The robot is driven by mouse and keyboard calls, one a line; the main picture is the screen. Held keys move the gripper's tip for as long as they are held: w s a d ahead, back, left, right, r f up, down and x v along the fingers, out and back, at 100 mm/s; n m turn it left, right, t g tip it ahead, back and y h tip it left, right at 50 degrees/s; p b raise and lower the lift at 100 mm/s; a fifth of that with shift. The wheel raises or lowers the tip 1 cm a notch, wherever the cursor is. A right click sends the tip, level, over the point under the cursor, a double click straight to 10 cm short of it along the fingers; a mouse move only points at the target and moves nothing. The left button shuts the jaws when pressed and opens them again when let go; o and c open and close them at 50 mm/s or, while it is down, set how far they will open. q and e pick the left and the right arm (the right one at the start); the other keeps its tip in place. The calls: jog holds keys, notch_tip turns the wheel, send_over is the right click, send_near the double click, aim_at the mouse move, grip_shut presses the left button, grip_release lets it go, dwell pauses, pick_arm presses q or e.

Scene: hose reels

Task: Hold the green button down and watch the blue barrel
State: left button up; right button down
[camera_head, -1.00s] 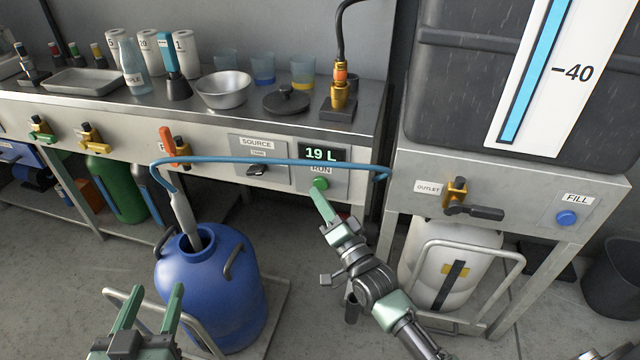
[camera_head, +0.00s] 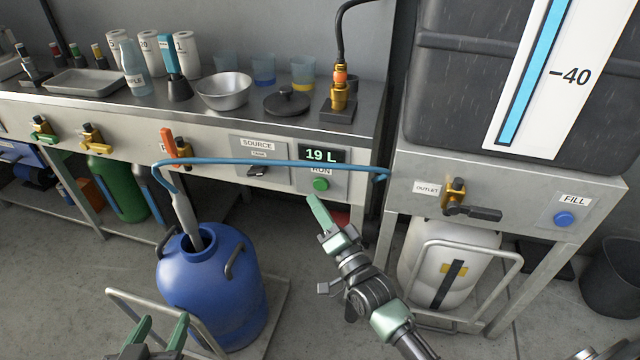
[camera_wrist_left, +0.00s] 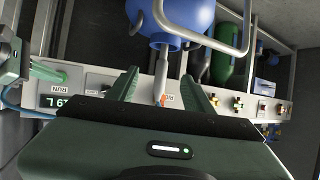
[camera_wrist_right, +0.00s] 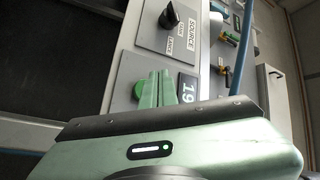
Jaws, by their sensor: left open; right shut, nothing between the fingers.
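The green button (camera_head: 320,185) sits under the RUN label, below a display (camera_head: 321,155) that reads 19 L. My right gripper (camera_head: 314,202) is shut and empty, its tips just below the button with a small gap in the head view. The button also shows beside the fingers in the right wrist view (camera_wrist_right: 139,90). The liquid level inside is not visible. My left gripper (camera_head: 157,330) is open and empty in front of the barrel.
The SOURCE knob (camera_head: 257,170) is left of the button. The blue hose (camera_head: 270,161) crosses above the button. To the right are the OUTLET valve (camera_head: 456,195), blue FILL button (camera_head: 564,219) and a white container (camera_head: 432,272). A metal handle frame (camera_head: 170,322) stands by the barrel.

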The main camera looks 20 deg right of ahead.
pick_arm(q)
jog(key=s+a+f+g+y+p, duration=0.1)
jog(key=s+a+f+g, duration=0.1)
jog(key=s+f+g, duration=0.2)
jog(key=shift+s+a+f, duration=0.15)
jog(key=shift+s+f, duration=0.5)
jog(key=shift+s, duration=0.05)
pick_arm(e)
jog(key=shift+s+a, duration=0.45)
jog(key=shift+s, duration=0.2)
jog(key=shift+s+a, duration=0.4)
jog(key=shift+s, duration=0.2)
